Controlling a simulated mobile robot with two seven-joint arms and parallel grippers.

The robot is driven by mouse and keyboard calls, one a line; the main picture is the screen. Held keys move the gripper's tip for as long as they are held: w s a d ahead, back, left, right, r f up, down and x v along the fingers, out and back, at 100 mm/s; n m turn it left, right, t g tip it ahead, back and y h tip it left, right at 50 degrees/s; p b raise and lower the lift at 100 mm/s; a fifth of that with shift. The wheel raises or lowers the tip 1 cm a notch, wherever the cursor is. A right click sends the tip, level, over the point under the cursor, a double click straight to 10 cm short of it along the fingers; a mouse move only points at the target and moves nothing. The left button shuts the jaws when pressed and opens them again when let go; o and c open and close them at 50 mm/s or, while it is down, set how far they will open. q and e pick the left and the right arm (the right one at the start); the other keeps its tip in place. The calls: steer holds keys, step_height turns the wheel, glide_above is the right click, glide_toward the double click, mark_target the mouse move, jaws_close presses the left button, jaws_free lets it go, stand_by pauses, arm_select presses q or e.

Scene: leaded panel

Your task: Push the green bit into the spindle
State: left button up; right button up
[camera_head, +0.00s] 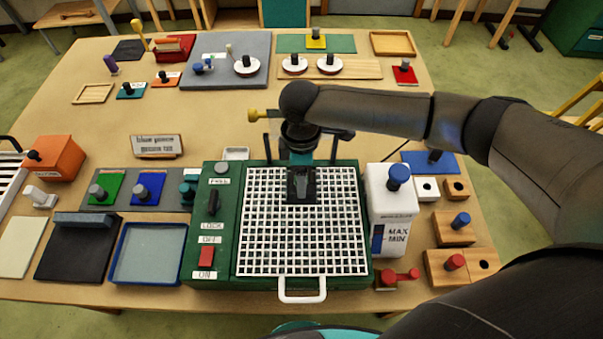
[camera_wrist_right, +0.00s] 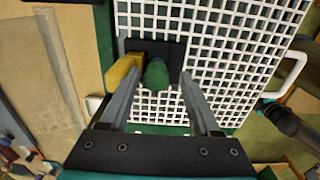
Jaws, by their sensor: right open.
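The green bit (camera_wrist_right: 156,76) is a short rounded cylinder, seen from above in the right wrist view, in front of a black block (camera_wrist_right: 174,56) at the edge of the white grid. My right gripper (camera_wrist_right: 160,74) is open, its two grey fingers on either side of the bit with gaps visible. In the head view my right gripper (camera_head: 301,172) hangs over the back of the green grinder (camera_head: 222,235) and hides the bit. I cannot make out the spindle or how deep the bit sits. My left gripper is not in view.
A yellow knob (camera_wrist_right: 123,75) is close beside the left finger. The white grid (camera_head: 300,245) covers the grinder top, with a white handle (camera_head: 302,292) in front. A white bottle (camera_head: 391,205) stands to the right. Wooden blocks (camera_head: 452,229) lie farther right.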

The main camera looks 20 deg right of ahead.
steer(key=shift+w+d, duration=0.15)
steer(key=shift+r, duration=0.3)
step_height(320, 180, up, 15)
steer(key=shift+f, duration=0.15)
stand_by(0.6)
